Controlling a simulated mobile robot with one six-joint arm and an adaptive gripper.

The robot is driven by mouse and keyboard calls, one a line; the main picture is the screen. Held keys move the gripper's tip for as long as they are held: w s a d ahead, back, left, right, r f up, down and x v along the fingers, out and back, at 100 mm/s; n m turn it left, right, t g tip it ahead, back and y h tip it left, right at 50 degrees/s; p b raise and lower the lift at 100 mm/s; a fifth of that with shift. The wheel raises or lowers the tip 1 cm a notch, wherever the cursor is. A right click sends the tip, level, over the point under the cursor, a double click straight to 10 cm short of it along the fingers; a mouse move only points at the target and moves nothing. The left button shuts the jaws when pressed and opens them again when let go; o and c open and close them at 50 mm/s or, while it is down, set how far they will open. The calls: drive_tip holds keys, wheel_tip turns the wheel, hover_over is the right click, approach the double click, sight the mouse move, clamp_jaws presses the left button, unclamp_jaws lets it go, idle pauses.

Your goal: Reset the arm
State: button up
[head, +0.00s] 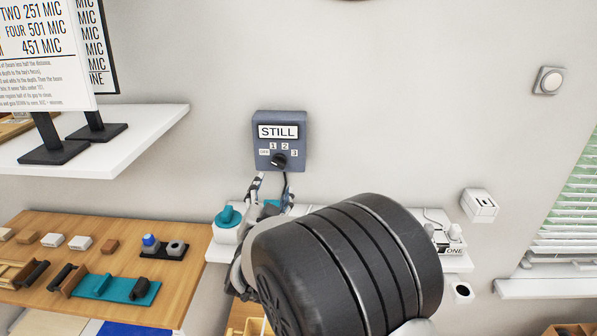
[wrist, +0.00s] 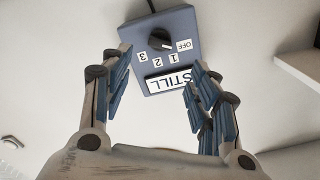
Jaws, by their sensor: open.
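My gripper (wrist: 158,88) is open and empty in the wrist view, with its two fingers spread apart. Its fingers also show in the head view (head: 270,188), just below a blue-grey control box on the wall. The box (head: 297,159) carries a "STILL" label and a black knob (head: 279,160) with marks OFF, 1, 2 and 3. In the wrist view the box (wrist: 190,48) appears upside down beyond the fingertips, with its knob (wrist: 160,39) between them. My dark arm link hides much of the shelf below in the head view.
A wooden table (head: 190,235) at left holds several small blocks and a teal tray (head: 118,289). A white shelf (head: 150,140) with sign stands is above it. A white wall shelf (head: 458,265) with devices is partly behind my arm. A wall button (head: 548,81) is at upper right.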

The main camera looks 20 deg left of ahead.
drive_tip(key=s+d+r+n+g, duration=0.2)
drive_tip(key=s+d+r+g, duration=0.1)
drive_tip(key=d, duration=0.7)
drive_tip(key=s+d+r+n+g, duration=0.1)
drive_tip(key=s+d+r+g, duration=0.25)
drive_tip(key=d, duration=0.65)
drive_tip(key=s+d+f+g+h, duration=0.2)
drive_tip(key=s+d+f+g, duration=0.1)
drive_tip(key=s+d, duration=0.7)
drive_tip(key=s+d+f+g+h, duration=0.2)
drive_tip(key=s+d, duration=0.7)
drive_tip(key=s, duration=0.8)
drive_tip(key=shift+s+d+f+g, duration=0.2)
drive_tip(key=shift+d+f+g, duration=0.15)
drive_tip(key=shift+f+g, duration=0.4)
drive_tip(key=shift+c, duration=0.2)
